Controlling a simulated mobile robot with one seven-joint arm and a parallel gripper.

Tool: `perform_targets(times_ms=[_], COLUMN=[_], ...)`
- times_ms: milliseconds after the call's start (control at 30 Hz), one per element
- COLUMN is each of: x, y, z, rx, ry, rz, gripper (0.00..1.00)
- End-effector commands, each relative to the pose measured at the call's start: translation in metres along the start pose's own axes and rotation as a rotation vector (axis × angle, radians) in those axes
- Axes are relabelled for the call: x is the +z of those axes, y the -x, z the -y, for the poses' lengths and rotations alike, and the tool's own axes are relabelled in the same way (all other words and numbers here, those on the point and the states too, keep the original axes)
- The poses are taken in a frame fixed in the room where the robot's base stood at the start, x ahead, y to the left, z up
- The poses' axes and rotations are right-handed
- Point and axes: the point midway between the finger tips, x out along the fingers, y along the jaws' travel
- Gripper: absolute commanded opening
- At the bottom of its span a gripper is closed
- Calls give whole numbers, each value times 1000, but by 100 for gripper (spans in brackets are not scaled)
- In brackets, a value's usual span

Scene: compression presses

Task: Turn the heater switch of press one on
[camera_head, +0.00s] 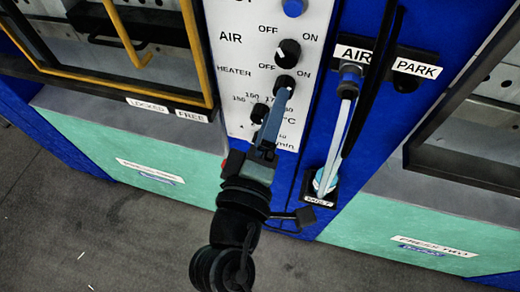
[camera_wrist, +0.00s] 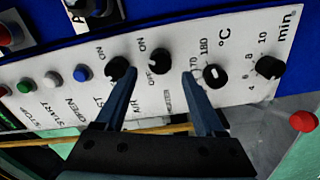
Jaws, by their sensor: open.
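The heater switch is a round black knob (camera_wrist: 159,61) on press one's white control panel (camera_wrist: 60,100). In the wrist view it shows between my fingertips, slightly beyond them, with its pale mark seemingly toward the OFF label. In the head view the same knob (camera_head: 285,83) sits below the AIR knob (camera_head: 288,51), right at my fingertips. My gripper (camera_wrist: 160,74) is open, with one finger on each side of the knob; it also shows in the head view (camera_head: 280,100). I cannot tell whether a finger touches the knob.
The AIR knob is close beside my left finger in the wrist view. A temperature dial (camera_wrist: 215,75) is close to the right finger, with a timer dial (camera_wrist: 270,67) beyond. A lever (camera_head: 342,120) stands right of the panel, and a yellow-barred guard (camera_head: 202,60) stands left.

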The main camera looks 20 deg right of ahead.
Motion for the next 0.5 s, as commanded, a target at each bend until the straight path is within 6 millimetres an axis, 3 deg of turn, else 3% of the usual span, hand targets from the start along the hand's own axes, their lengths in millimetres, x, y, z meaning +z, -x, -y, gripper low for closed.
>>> perform_targets(times_ms=[233,500], x=[1,0], y=[58,83], z=[5,0], rx=[-4,-2], ry=[-2,-1], rz=[-3,1], gripper=[71,71])
